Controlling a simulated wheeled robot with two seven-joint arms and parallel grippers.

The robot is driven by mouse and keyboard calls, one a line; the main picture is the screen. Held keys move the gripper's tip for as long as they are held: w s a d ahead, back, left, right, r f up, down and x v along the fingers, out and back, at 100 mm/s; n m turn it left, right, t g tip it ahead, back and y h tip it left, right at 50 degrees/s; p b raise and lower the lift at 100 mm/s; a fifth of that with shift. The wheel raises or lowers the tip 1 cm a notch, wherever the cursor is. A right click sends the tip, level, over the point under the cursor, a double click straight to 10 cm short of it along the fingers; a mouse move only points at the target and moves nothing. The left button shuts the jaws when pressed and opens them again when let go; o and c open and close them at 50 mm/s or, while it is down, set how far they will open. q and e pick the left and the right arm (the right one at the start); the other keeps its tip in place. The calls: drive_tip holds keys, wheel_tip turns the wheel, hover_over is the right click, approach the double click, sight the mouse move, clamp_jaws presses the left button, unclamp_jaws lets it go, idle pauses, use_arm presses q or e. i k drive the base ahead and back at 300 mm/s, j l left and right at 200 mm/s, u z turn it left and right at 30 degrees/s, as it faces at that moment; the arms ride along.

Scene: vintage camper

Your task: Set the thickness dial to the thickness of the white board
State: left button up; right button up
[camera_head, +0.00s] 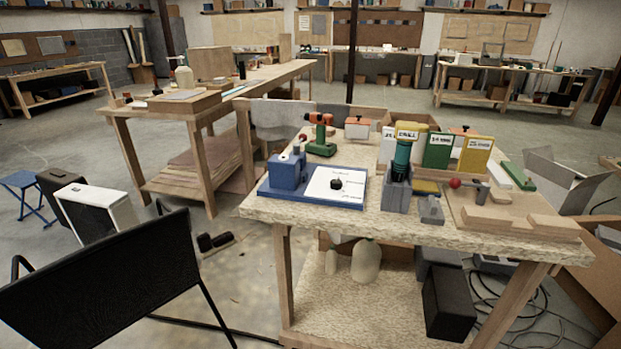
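The dial (336,184) is a small black knob on a white printed panel (350,195). The panel lies on a blue base next to a blue block-shaped device (285,172), at the left of the near workbench. The panel's markings and the dial's setting are too small to read. A white strip-like board (511,175) lies at the right of the bench beside a green piece (523,181); I cannot tell for certain that it is the white board. Neither of my grippers is in view.
A black chair (105,275) stands at front left. Open floor lies left of the bench.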

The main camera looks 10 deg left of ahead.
sight(336, 184)
drive_tip(key=i+j+z, duration=0.1)
drive_tip(key=j+z, duration=0.15)
drive_tip(key=j, duration=0.25)
drive_tip(key=j+z, duration=0.25)
drive_tip(key=j, duration=0.3)
drive_tip(key=i+j+z, duration=0.1)
drive_tip(key=i+z, duration=0.2)
drive_tip(key=i+j+z, duration=0.25)
